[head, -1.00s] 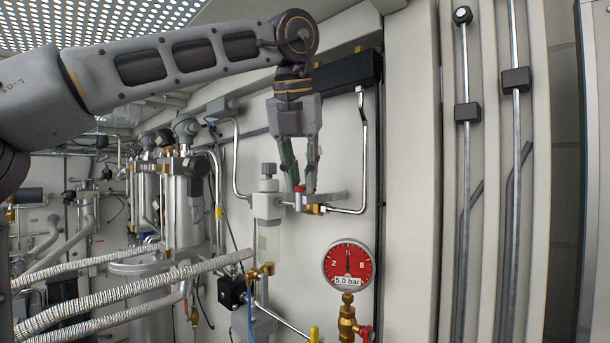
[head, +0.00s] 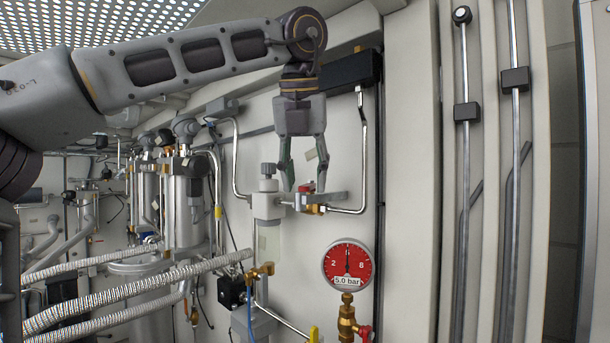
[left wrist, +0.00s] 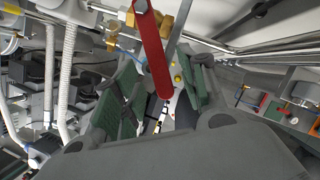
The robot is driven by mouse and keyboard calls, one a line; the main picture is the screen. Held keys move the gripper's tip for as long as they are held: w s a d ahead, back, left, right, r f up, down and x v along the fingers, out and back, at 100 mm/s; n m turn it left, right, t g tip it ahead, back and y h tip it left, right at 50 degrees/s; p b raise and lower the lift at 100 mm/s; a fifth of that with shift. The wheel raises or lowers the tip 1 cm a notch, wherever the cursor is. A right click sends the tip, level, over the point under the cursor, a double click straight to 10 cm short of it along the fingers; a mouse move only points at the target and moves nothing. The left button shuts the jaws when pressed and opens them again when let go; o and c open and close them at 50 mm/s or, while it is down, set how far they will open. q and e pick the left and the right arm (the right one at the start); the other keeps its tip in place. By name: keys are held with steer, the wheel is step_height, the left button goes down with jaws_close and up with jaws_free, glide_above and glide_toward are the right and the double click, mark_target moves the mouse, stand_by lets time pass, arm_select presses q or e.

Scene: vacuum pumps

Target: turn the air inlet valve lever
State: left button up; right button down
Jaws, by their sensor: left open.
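A small red valve lever (head: 307,188) sits on a brass valve (head: 314,209) on the pipe run along the wall. In the left wrist view the red lever (left wrist: 154,55) is a long flat bar, pointing from the brass fitting (left wrist: 172,28) down between the fingers. My left gripper (head: 305,185) hangs fingers-down in front of the wall, open, with its tips at the lever's height, one to each side. In the left wrist view the fingers also stand apart with the lever between them; contact cannot be told. My right gripper is out of view.
A red pressure gauge (head: 348,266) reading 5.0 bar stands below, above a brass valve (head: 347,318) with a red handle (head: 365,332). A grey block (head: 266,205) is close left of the lever. Ribbed hoses (head: 140,292) cross the lower left.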

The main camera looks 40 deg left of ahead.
arm_select(q)
steer(key=shift+v, duration=1)
steer(key=shift+v, duration=2.95)
